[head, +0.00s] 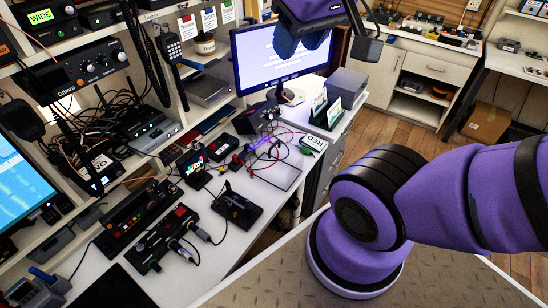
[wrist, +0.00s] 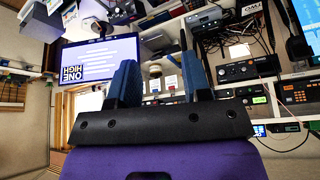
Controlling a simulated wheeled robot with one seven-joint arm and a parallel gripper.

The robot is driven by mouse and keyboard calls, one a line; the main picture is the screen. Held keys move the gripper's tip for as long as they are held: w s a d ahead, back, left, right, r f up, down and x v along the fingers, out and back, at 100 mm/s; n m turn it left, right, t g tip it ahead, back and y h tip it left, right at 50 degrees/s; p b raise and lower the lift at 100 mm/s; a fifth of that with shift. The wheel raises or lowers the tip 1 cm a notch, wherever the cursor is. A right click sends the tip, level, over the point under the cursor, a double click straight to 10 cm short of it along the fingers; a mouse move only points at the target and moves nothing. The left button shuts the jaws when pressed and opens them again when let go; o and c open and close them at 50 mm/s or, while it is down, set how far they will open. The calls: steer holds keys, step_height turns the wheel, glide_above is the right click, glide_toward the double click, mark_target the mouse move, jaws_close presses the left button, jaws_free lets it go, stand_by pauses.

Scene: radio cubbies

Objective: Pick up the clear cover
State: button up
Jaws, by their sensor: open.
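A flat, see-through panel (head: 279,173) lies on the workbench right of centre in the head view, with red wires and a purple-lit item at its far edge. It may be the clear cover, but I cannot tell for sure. No clear cover can be made out in the wrist view. My gripper (wrist: 160,78) shows two blue fingers spread apart with nothing between them. In the head view my purple wrist and blue finger parts are at the top, in front of the monitor, high above and apart from the bench; the fingertips are not clear there.
The workbench (head: 200,262) holds several black devices, a black stand (head: 238,208) and cables. A monitor (head: 283,55) stands at the back. Radio shelves with a Gimro unit (head: 75,72) line the left. Wooden floor (head: 420,143) lies open at right.

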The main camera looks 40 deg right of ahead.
steer(key=shift+c, duration=0.2)
steer(key=m+g+y, duration=0.2)
steer(key=m+g, duration=0.2)
steer(key=m, duration=0.7)
glide_above(275, 144)
steer(key=s+a, duration=0.1)
steer(key=a, duration=0.1)
steer(key=s+d+x, duration=0.1)
steer(key=d+x, duration=0.1)
steer(key=x, duration=0.9)
steer(key=s+d+f+x, duration=0.1)
steer(key=d+x, duration=0.1)
steer(key=x, duration=0.8)
steer(key=d+f+m, duration=0.1)
steer(key=f, duration=0.5)
steer(key=d+f+m, duration=0.1)
steer(key=f, duration=0.4)
steer(key=d+f+m+y, duration=0.1)
steer(key=f+m, duration=0.1)
steer(key=f, duration=0.4)
steer(key=shift+w+d+f, duration=0.2)
steer(key=shift+d+f, duration=0.1)
steer(key=shift+f, duration=0.05)
steer(key=shift+a+x, duration=0.2)
steer(key=shift+x, duration=1.15)
steer(key=shift+a+x, duration=0.2)
steer(key=shift+x, duration=1.15)
steer(key=shift+r, duration=0.1)
steer(key=shift+c, duration=0.4)
jaws_close()
